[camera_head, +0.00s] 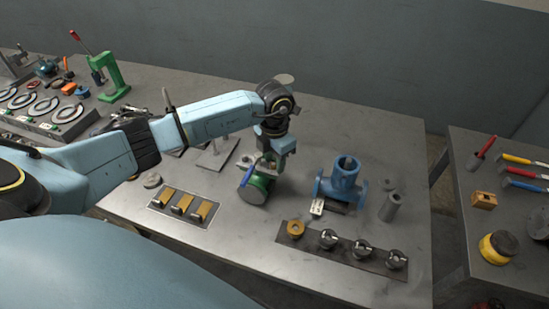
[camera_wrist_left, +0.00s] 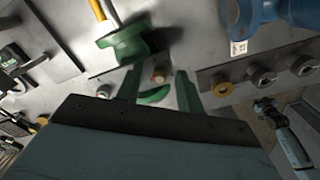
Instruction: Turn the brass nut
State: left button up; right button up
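My left gripper (camera_head: 262,165) reaches down over the green valve body (camera_head: 254,190) on the metal table. A blue lever (camera_head: 248,172) shows beside it. In the left wrist view the two green fingers of the left gripper (camera_wrist_left: 160,84) stand apart. A green flanged part (camera_wrist_left: 125,45) lies just beyond the fingers. In the head view the nut is hidden by the gripper and valve. A pale blue arm part (camera_wrist_left: 287,135) at the wrist view's lower right may be my right arm.
A blue flanged pipe fitting (camera_head: 343,182) stands right of the gripper. In front, a dark strip (camera_head: 322,262) carries a brass ring (camera_head: 296,228) and several dark knobs. A plate with yellow blocks (camera_head: 183,205) lies left. A second table (camera_head: 470,215) holds tools, across a gap.

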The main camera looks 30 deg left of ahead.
pick_arm(q)
jog(key=shift+c, duration=0.6)
grip_shut()
pick_arm(e)
jog(key=shift+s, duration=0.45)
jog(key=shift+w+f, duration=0.1)
jog(key=shift+f, duration=0.1)
pick_arm(q)
jog(key=shift+m+b, duration=0.35)
jog(key=shift+m, duration=0.05)
jog(key=m+b, duration=0.3)
jog(key=m, duration=0.1)
jog(key=shift+f+m, duration=0.1)
jog(key=shift+m, duration=0.2)
jog(key=m+b, duration=0.2)
jog(key=m, duration=0.1)
jog(key=shift+d+b, duration=0.1)
jog(key=shift+b, duration=0.3)
jog(key=shift+s+m+b, duration=0.1)
jog(key=shift+m+b, duration=0.75)
jog(key=shift+m, duration=0.85)
pick_arm(e)
notch_tip(320, 180, down, 8)
jog(key=shift+w+d, duration=0.1)
